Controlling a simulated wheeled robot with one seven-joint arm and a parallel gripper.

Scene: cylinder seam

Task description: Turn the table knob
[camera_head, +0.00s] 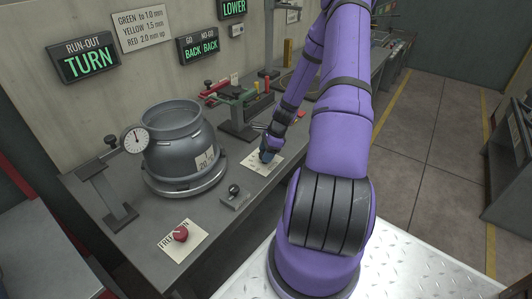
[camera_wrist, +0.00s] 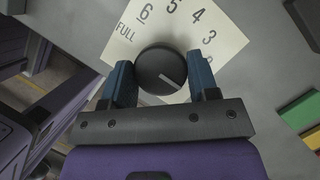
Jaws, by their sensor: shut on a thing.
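The table knob (camera_wrist: 160,70) is round and dark, with a pale pointer line running toward the lower right in the wrist view. It stands on a white dial plate (camera_wrist: 215,38) printed with numbers and the word FULL; 6 is underlined. My gripper (camera_wrist: 162,84) has its two blue fingers on either side of the knob and is shut on it. In the head view my gripper (camera_head: 267,154) is low over the white plate (camera_head: 255,165) on the bench, and it hides the knob there.
A grey cylinder (camera_head: 178,143) sits on a round turntable, with a dial gauge (camera_head: 135,139) at its left. A red knob (camera_head: 181,234) is on a card at the bench front. A small black-knobbed box (camera_head: 236,194) and a clamp stand (camera_head: 235,122) are near my gripper. A sign (camera_head: 91,62) reads TURN.

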